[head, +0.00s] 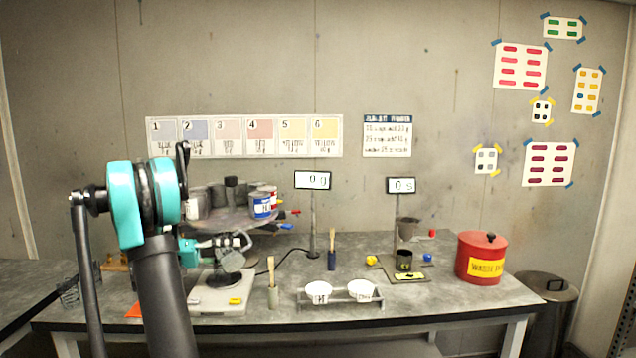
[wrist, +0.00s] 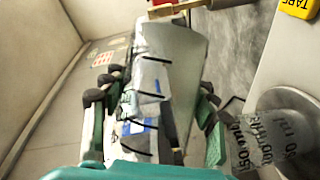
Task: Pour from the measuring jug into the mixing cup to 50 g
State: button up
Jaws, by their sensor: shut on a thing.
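In the wrist view my gripper (wrist: 156,108) is shut on the measuring jug (wrist: 165,48), a pale translucent vessel with dark marks and blue patches. Its fingers press on both sides of it. The mixing cup (wrist: 258,140) is clear with printed millilitre marks, and stands at the right on the scale's round plate (wrist: 292,100), beside and apart from the jug. In the head view my gripper (head: 222,243) is above the pale scale (head: 210,300), and my arm partly hides this area. The linked display (head: 313,180) reads 0 g. The jug's contents cannot be made out.
Paint cans (head: 262,206) stand on a raised round stand behind my gripper. A brush (head: 273,288) in a holder and a rack with two white cups (head: 340,298) stand right of the scale. A red waste can (head: 481,260) is farther right. The front right bench is clear.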

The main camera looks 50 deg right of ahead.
jog(key=shift+w+r+n, duration=0.1)
jog(key=shift+r+n, duration=0.15)
jog(key=shift+n, duration=0.45)
dwell(4.0)
dwell(1.1)
jog(key=shift+f+m, duration=0.25)
jog(key=shift+m, duration=0.35)
jog(key=shift+f+m+t+y, duration=0.2)
jog(key=shift+m+t, duration=0.1)
jog(key=shift+m, duration=0.4)
jog(key=shift+f+m+t+y, duration=0.1)
jog(key=shift+f+m+t, duration=0.15)
jog(key=shift+m, duration=0.45)
jog(key=m, duration=0.1)
jog(key=s+m+t, duration=0.1)
jog(key=shift+a+r+m+t+y, duration=0.1)
jog(key=shift+r+m+t+y, duration=0.05)
jog(key=shift+m+t+y, duration=0.15)
